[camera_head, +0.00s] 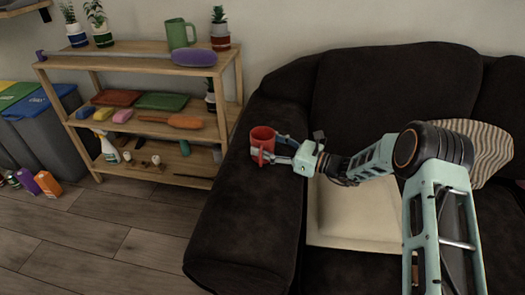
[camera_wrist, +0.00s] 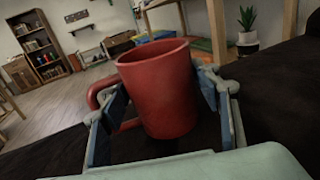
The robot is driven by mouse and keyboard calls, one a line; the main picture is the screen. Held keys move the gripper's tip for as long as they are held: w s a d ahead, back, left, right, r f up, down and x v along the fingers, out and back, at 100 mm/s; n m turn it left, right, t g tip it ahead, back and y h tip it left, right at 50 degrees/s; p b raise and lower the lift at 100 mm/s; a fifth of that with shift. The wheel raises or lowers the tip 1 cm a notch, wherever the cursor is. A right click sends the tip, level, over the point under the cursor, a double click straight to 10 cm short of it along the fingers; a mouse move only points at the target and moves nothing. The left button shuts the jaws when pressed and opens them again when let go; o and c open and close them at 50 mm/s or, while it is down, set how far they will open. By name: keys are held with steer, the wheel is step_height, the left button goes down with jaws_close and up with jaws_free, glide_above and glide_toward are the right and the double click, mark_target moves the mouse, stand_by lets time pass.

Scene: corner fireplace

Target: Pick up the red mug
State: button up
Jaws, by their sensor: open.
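The red mug (camera_head: 262,141) stands on the left arm of the dark sofa (camera_head: 237,225) in the head view. In the wrist view the mug (camera_wrist: 162,92) fills the middle, slightly tilted in the picture, with its handle at the left. My gripper (camera_head: 279,147) reaches in from the right in the head view. In the wrist view my gripper (camera_wrist: 165,112) is open, with one finger on each side of the mug. The left finger is close to the handle. I cannot tell whether the fingers touch the mug. The mug's far side is hidden.
A wooden shelf (camera_head: 150,48) with plants, a green mug (camera_head: 180,33) and cleaning things stands left of the sofa. A cream cushion (camera_head: 350,215) and a striped cushion (camera_head: 491,150) lie on the sofa. The wooden floor (camera_head: 100,245) at front left is mostly clear.

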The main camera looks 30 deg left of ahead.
steer(key=shift+a, duration=0.45)
steer(key=shift+c, duration=0.2)
steer(key=c, duration=1)
steer(key=shift+r, duration=0.1)
steer(key=shift+c, duration=0.2)
